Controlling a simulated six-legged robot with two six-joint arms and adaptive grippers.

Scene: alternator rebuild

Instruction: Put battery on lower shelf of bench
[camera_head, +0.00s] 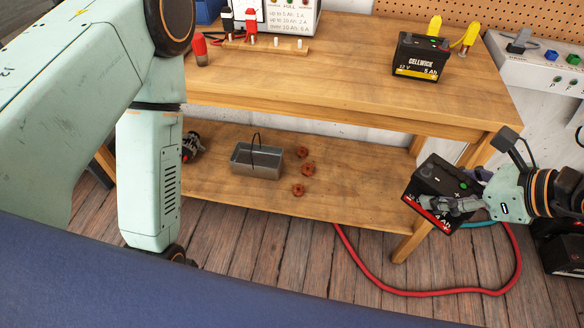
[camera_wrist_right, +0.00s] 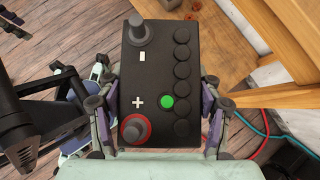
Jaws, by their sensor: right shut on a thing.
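My right gripper (camera_head: 452,204) is shut on a black battery (camera_head: 433,180) with a red stripe on its label. It holds the battery tilted, in front of the right end of the wooden bench (camera_head: 330,82). The right wrist view looks down on the battery's top (camera_wrist_right: 158,72), with two terminals, plus and minus marks, a green dot and a row of black caps. The right gripper's fingers (camera_wrist_right: 157,108) press on both its sides. The lower shelf (camera_head: 350,185) lies left of the battery.
A metal tray (camera_head: 257,160), three reddish-brown parts (camera_head: 308,169) and a dark part (camera_head: 190,146) sit on the shelf. Its right portion is clear. A yellow-striped battery (camera_head: 420,57) stands on the bench top. A bench leg (camera_head: 412,241) and red hose (camera_head: 400,291) are near the held battery.

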